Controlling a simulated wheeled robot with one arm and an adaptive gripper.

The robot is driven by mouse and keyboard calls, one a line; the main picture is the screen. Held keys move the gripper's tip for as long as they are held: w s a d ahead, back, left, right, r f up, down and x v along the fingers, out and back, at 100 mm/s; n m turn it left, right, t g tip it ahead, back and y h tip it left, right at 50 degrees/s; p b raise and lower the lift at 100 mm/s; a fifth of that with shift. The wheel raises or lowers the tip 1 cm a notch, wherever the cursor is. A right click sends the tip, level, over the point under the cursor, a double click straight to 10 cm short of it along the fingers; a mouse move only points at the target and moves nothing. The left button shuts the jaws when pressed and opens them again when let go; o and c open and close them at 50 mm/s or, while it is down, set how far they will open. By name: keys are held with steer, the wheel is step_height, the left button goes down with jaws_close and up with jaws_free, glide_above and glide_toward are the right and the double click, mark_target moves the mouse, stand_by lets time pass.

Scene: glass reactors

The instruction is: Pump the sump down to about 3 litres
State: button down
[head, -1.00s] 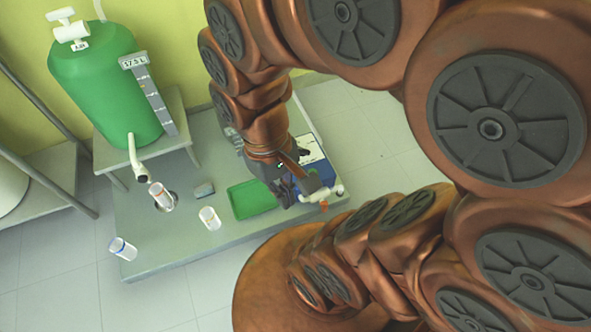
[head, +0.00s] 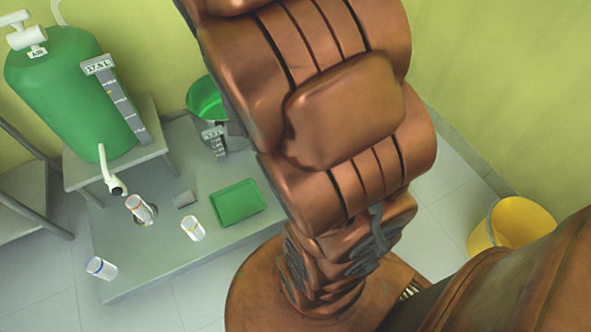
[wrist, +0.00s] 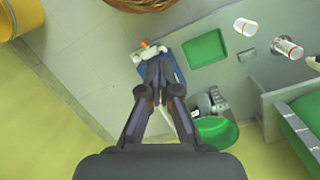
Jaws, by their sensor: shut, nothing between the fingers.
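A green open tub (head: 206,100), likely the sump, stands on the grey platform, partly behind my arm in the head view. A small readout and scale (head: 213,138) sit at its front, too small to read. The tub also shows in the wrist view (wrist: 217,132), right of my gripper. My gripper (wrist: 159,68) is shut and empty in the wrist view, with its tips over a blue unit (wrist: 175,66). A white fitting (wrist: 137,56) with an orange part (wrist: 145,44) shows just beyond the tips. Contact cannot be told. My arm hides the gripper in the head view.
A large green tank (head: 65,95) with a readout and white valve stands on a grey stand at left. A green tray (head: 238,201) and several small white containers, one at the platform front (head: 193,228), are nearby. A yellow bucket (head: 524,222) stands at right.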

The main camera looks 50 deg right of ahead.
steer(key=w+d+f+m+b, duration=0.3)
steer(key=d+f, duration=0.5)
steer(key=f, duration=0.3)
steer(key=w+d+f+m+b, duration=0.4)
steer(key=d+f, duration=0.4)
steer(key=f, duration=0.3)
steer(key=w+d+f+m+t+b, duration=0.1)
steer(key=w+d+f+m+b, duration=0.2)
steer(key=w+d+f+m, duration=0.2)
steer(key=d+f, duration=0.3)
steer(key=f, duration=0.3)
steer(key=shift+d+m, duration=0.35)
steer(key=shift+m, duration=0.05)
steer(key=f+b, duration=0.1)
steer(key=f, duration=0.3)
steer(key=s+f+b, duration=0.1)
steer(key=f+b, duration=0.1)
steer(key=f, duration=0.3)
steer(key=f+b, duration=0.2)
steer(key=f, duration=0.3)
steer(key=shift+s+a, duration=0.15)
steer(key=shift+a, duration=0.2)
